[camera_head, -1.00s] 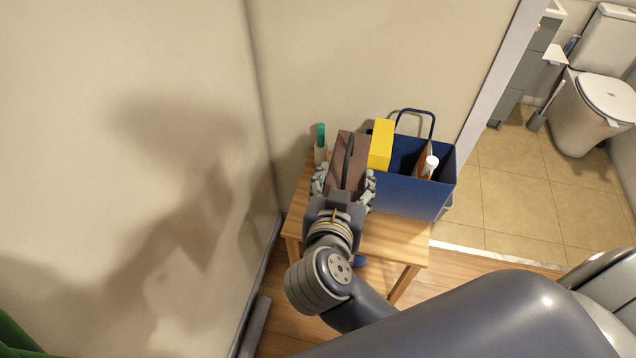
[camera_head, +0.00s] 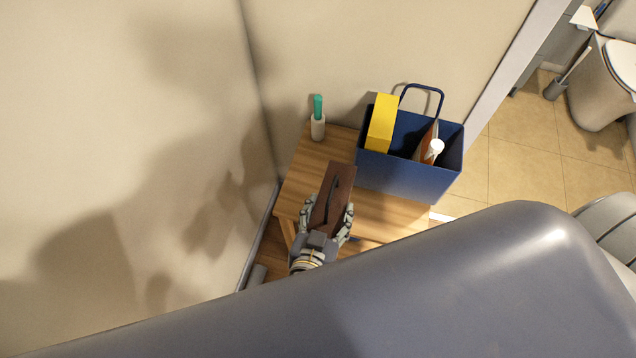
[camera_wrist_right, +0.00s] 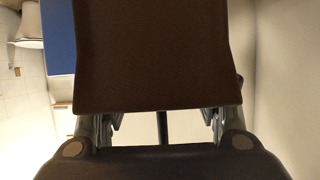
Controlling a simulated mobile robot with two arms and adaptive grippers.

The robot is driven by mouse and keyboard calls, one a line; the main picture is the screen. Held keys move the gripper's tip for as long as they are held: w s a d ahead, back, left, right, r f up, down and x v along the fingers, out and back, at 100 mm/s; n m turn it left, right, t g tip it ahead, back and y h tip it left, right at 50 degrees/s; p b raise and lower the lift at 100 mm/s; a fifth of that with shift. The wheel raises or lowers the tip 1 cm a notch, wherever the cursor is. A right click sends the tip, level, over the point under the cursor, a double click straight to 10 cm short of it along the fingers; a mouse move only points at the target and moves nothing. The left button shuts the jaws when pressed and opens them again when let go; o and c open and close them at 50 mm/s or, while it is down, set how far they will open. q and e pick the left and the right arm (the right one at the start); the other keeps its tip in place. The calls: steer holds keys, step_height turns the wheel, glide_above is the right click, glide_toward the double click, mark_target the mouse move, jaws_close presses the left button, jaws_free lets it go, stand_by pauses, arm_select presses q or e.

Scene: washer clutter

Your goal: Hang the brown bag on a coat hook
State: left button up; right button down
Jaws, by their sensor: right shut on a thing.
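The brown bag (camera_head: 339,182) is dark brown with a black handle strip along its top. In the head view it is above the front left part of the wooden table. My right gripper (camera_head: 330,222) is shut on the bag, with its fingers on either side of it. In the right wrist view the bag (camera_wrist_right: 155,55) fills the upper middle, with the gripper's fingers (camera_wrist_right: 162,128) below it. No coat hook is visible in these frames. My left gripper is not in view.
A wooden table (camera_head: 310,165) stands in the wall corner. A blue bag (camera_head: 405,175) holding a yellow box (camera_head: 381,122) and a white-capped bottle (camera_head: 433,149) sits on it. A white holder with a green top (camera_head: 318,127) stands behind. A toilet (camera_head: 605,85) is at upper right.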

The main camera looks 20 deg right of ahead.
steer(key=shift+w+r, duration=0.1)
steer(key=shift+w, duration=0.1)
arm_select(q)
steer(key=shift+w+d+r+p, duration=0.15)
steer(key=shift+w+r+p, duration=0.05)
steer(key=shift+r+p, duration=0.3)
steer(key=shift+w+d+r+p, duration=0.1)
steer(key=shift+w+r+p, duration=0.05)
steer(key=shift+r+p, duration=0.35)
arm_select(e)
steer(key=w+d+f, duration=0.1)
steer(key=w+f, duration=0.1)
steer(key=w, duration=0.5)
steer(key=w+d+f, duration=0.1)
steer(key=w+f, duration=0.1)
steer(key=w, duration=0.6)
steer(key=shift+w+f, duration=0.3)
steer(key=c, duration=0.6)
jaws_free()
steer(key=shift+f, duration=0.1)
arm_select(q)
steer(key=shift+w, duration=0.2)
arm_select(e)
steer(key=shift+o, duration=0.4)
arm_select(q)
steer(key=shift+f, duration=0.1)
arm_select(e)
steer(key=shift+d, duration=0.1)
